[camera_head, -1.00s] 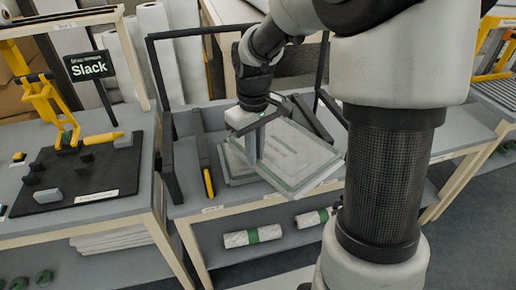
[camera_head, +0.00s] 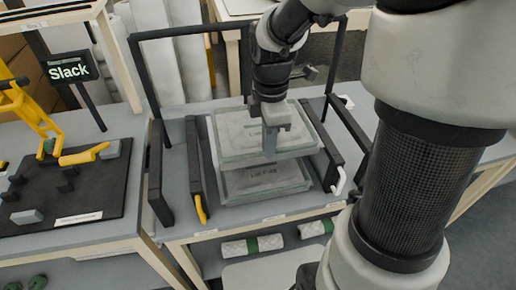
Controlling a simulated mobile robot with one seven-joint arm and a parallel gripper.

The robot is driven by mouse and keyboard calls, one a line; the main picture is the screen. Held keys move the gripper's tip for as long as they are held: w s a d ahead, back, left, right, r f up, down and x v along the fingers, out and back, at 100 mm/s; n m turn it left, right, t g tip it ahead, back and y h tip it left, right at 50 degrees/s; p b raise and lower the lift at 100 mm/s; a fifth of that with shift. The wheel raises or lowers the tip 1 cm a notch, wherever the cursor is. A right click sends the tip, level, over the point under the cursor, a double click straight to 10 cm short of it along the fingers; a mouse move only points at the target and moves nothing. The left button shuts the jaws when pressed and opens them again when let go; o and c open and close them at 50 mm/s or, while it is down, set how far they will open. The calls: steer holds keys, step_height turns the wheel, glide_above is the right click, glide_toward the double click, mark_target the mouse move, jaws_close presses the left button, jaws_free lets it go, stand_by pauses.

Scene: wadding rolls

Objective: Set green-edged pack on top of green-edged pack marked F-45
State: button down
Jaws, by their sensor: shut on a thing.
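A pale pack with a green edge (camera_head: 236,140) is held by my gripper (camera_head: 270,152), which is shut on its near side. The pack looks roughly level and squared to the bench. Below it lies the other green-edged pack (camera_head: 264,184), with dark lettering that appears to read F-45 on its top face. The held pack covers the back of the lower one. The near strip of the lower pack shows, and the held pack appears to be above it with a gap. I cannot tell the exact height.
Black upright guides flank the packs, one on the left (camera_head: 194,165) with a yellow handle and one on the right (camera_head: 348,138) with a white handle. A black frame stands around the bench. A left bench holds a yellow fixture (camera_head: 35,115) and a Slack sign (camera_head: 69,67).

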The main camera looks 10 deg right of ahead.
steer(key=shift+s+a+f+b, duration=0.15)
steer(key=shift+f+b, duration=0.2)
steer(key=shift+f, duration=0.4)
step_height(320, 180, down, 10)
steer(key=b, duration=0.2)
steer(key=shift+f+b, duration=0.15)
steer(key=shift+b, duration=0.15)
steer(key=shift+f+b, duration=0.35)
steer(key=shift+f, duration=0.15)
steer(key=c, duration=1.8)
jaws_free()
steer(key=shift+c, duration=0.2)
steer(key=shift+r, duration=0.15)
